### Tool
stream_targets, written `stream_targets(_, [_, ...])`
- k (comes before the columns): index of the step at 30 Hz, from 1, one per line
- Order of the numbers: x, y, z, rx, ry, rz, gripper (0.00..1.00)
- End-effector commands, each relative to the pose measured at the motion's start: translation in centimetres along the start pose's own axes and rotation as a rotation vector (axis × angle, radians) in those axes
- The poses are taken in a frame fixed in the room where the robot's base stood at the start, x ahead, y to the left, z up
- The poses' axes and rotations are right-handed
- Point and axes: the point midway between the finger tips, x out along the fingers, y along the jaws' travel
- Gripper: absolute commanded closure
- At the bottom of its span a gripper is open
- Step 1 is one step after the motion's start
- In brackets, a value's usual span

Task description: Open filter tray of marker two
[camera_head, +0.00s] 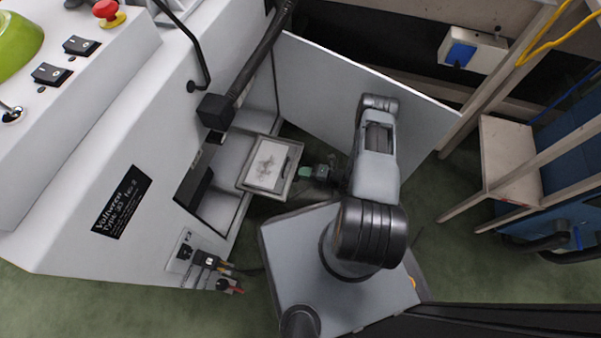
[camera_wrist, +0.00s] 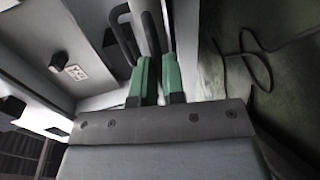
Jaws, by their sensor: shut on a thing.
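The filter tray (camera_head: 246,184) is a shallow grey tray with a stained pale sheet in it. In the head view it sticks out of an opening low in the white machine's side. My gripper (camera_head: 304,173) is at the tray's right side, with green fingertips. In the wrist view the green fingers (camera_wrist: 157,75) are shut on a dark looped handle (camera_wrist: 150,30). The handle itself is too small to make out in the head view. A black label (camera_head: 121,202) on the white machine (camera_head: 75,150) seems to end in "No 2".
A large pale door panel (camera_head: 330,85) stands open behind my arm. Sockets and plugs (camera_head: 205,262) are low on the machine's side. A wooden frame (camera_head: 510,160) stands at the right. Green floor is free between it and my base.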

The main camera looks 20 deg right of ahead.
Motion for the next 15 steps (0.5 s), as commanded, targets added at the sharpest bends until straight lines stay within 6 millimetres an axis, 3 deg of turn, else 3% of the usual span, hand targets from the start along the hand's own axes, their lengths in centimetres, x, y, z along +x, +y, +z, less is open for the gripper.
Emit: stream_targets(15, [-0.83,-0.14,0.42,0.0,-0.003,0.0,1.0])
